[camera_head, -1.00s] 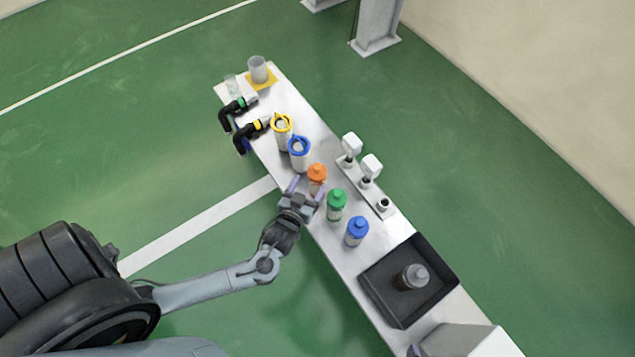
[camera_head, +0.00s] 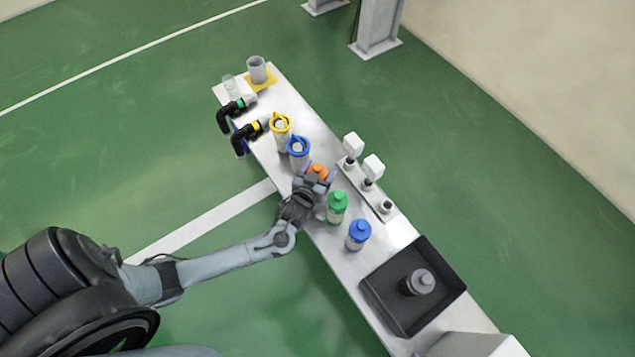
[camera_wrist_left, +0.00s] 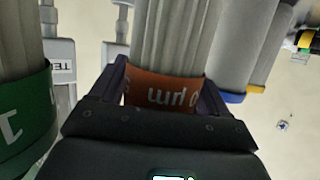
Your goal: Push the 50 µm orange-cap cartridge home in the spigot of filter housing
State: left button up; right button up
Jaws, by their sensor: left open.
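The orange-cap cartridge (camera_head: 318,170) stands on the long bench; its body is mostly hidden by my gripper in the head view. In the left wrist view its orange band (camera_wrist_left: 165,92), with "µm" print upside down, lies between my two fingers below a pale pleated body (camera_wrist_left: 170,35). My left gripper (camera_head: 317,177) is open around it; finger contact cannot be told. My right gripper is out of view.
Green-cap (camera_head: 337,205) and blue-cap (camera_head: 359,235) cartridges stand nearer along the bench. A dark tray (camera_head: 375,300) holds a grey-cap cartridge (camera_head: 420,281). A rack with white blocks (camera_head: 373,166) lies along the right edge. Black elbow fittings (camera_head: 246,136) stick out at the left edge.

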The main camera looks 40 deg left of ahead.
pick_arm(q)
jog(key=c, duration=1.1)
